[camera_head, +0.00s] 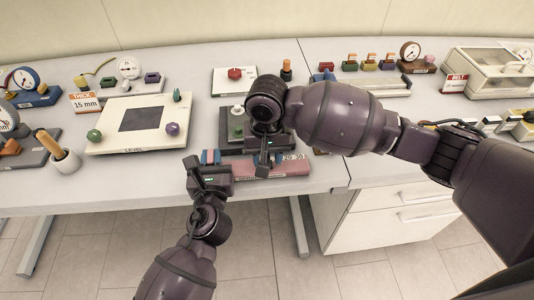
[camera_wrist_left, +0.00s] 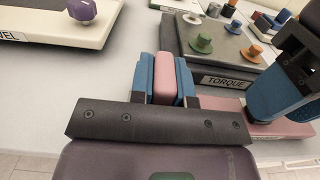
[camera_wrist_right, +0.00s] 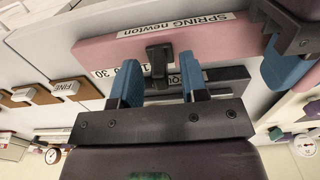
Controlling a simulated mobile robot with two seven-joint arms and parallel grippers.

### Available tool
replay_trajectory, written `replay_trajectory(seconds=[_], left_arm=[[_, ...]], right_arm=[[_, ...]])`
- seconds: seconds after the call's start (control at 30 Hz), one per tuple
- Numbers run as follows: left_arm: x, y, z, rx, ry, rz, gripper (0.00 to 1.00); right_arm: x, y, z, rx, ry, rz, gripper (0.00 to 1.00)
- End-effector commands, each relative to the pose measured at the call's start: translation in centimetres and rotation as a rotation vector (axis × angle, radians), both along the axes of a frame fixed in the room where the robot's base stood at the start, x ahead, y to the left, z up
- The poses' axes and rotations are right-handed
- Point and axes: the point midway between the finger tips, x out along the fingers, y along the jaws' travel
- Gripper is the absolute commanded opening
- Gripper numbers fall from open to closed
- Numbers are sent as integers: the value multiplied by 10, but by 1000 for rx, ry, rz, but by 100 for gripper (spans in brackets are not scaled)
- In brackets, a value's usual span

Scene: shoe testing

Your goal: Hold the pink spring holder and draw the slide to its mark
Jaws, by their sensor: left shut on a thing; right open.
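The pink spring holder (camera_head: 285,168) lies at the table's front edge. It shows in the right wrist view (camera_wrist_right: 195,43) with a "SPRING newton" label and a number scale. My left gripper (camera_head: 210,157) is shut on the holder's upright pink end block (camera_wrist_left: 164,78), with a blue finger on each side. My right gripper (camera_head: 265,152) is open at the holder. In the right wrist view its blue fingertips (camera_wrist_right: 160,78) stand on either side of the black slide (camera_wrist_right: 158,58), apart from it as far as I can tell. The target mark cannot be made out.
Behind the holder is a grey TORQUE plate (camera_wrist_left: 215,50) with coloured knobs, partly hidden by my right gripper. A white LEVEL plate (camera_head: 105,138) stands to the left. A white plate with a red knob (camera_head: 235,73) is further back. The table's front edge is close to the holder.

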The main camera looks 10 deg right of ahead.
Motion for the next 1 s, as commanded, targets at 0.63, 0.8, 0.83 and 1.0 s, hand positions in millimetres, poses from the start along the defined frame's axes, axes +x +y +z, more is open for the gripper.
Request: replay_trajectory(seconds=[0.63, 0.8, 0.83, 1.0], left_arm=[[0, 0, 0, 0, 1, 0, 0], [0, 0, 0, 0, 1, 1, 0], [0, 0, 0, 0, 1, 1, 0], [0, 1, 0, 1, 1, 1, 0]], right_arm=[[0, -1, 0, 0, 0, 0, 0], [0, -18, 0, -1, 1, -2, 0], [0, -21, 0, -1, 1, -2, 0], [0, -28, 1, -1, 0, -1, 0]])
